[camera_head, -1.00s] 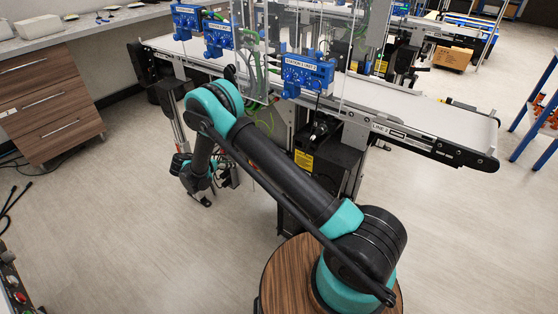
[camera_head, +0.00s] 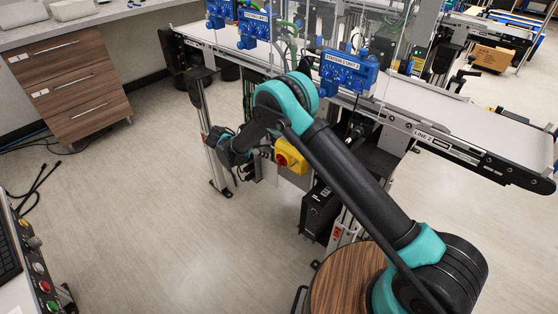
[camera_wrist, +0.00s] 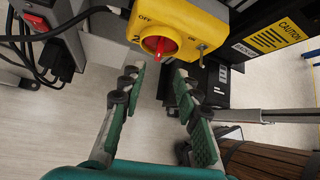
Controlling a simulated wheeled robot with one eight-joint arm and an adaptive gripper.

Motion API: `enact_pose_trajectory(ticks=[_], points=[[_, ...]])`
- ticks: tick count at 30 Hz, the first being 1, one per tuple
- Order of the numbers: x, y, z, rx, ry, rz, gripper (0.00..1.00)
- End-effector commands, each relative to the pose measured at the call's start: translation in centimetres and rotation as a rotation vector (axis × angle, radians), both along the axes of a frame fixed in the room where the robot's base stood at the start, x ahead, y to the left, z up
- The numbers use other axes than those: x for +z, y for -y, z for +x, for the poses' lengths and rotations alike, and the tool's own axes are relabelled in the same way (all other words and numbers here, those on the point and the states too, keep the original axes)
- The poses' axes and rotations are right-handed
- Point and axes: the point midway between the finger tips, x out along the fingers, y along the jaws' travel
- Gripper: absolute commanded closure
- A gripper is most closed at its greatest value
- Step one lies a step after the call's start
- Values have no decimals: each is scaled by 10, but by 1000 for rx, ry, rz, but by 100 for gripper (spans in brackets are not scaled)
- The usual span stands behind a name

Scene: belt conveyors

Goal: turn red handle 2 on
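Red handle 2 (camera_wrist: 160,47) is on a yellow switch box (camera_wrist: 172,20) marked "OFF" and "2" at the top middle of the wrist view. In the head view the yellow box (camera_head: 297,168) with its red handle (camera_head: 282,159) shows just right of my wrist, below the conveyor. My gripper (camera_wrist: 160,72) is open and empty. Its two green-padded fingers point toward the box, with the handle just beyond and above the gap between their tips. I see no contact with the handle. In the head view my fingers cannot be made out clearly.
The conveyor (camera_head: 440,110) marked "LINE 2" runs above. In the wrist view black cables and a plug (camera_wrist: 60,65) are left, a box with a caution label (camera_wrist: 274,38) is right, and a metal rod (camera_wrist: 265,115) lies lower right. Floor left of my arm is clear.

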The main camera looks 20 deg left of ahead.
Motion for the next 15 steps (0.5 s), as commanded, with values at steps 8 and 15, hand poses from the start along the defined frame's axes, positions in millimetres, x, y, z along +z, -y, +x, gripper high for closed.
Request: enact_pose_trajectory(ticks=[8,15], points=[[-39,25,33,-3,1,0,68],[-65,42,56,-1,0,0,68]])
